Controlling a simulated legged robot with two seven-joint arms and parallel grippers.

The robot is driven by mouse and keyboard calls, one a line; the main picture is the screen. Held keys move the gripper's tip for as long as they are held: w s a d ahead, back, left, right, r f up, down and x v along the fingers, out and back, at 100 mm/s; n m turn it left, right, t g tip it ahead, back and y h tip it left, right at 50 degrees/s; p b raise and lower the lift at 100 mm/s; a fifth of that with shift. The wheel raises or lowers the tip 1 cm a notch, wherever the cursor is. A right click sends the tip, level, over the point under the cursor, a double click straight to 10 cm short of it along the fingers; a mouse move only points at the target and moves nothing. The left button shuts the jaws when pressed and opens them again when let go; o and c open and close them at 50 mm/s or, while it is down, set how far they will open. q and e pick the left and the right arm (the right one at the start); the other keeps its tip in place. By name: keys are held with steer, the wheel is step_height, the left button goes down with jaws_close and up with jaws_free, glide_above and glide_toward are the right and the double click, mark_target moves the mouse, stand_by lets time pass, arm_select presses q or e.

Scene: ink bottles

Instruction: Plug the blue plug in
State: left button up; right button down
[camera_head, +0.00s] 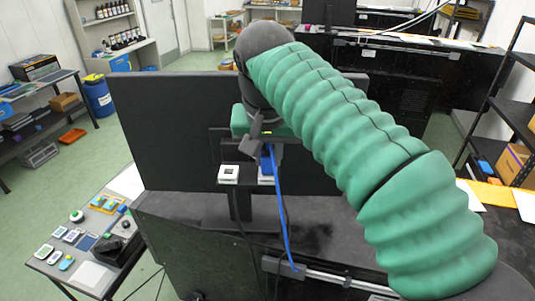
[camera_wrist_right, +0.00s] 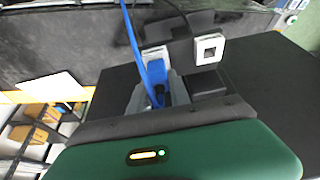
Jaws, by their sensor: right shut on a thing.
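My right gripper (camera_head: 262,150) comes in under the green-sleeved arm and is shut on the blue plug (camera_head: 266,171). In the right wrist view the blue plug (camera_wrist_right: 156,72) sits between the fingers (camera_wrist_right: 172,92), with its blue cable (camera_wrist_right: 128,18) running away from it. In the head view the cable (camera_head: 279,215) hangs down to the desk. A white square socket (camera_head: 228,174) with a dark opening is left of the plug; it also shows in the wrist view (camera_wrist_right: 209,47). Another pale piece (camera_wrist_right: 154,52) lies right by the plug's far end; I cannot tell whether the plug is inside it.
A large black monitor back (camera_head: 165,130) stands close behind the gripper. A black cable (camera_head: 241,215) runs down from the white socket. A side table (camera_head: 92,275) with small items is at the lower left. Shelves (camera_head: 515,115) stand at right.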

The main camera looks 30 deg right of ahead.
steer(key=shift+f, duration=0.1)
stand_by(0.3)
steer(key=c, duration=1.1)
jaws_free()
steer(key=shift+c, duration=0.2)
steer(key=shift+o, duration=0.2)
steer(key=o, duration=0.4)
steer(key=shift+o, duration=0.2)
step_height(320, 180, up, 8)
steer(key=p, duration=0.7)
steer(key=shift+p, duration=0.35)
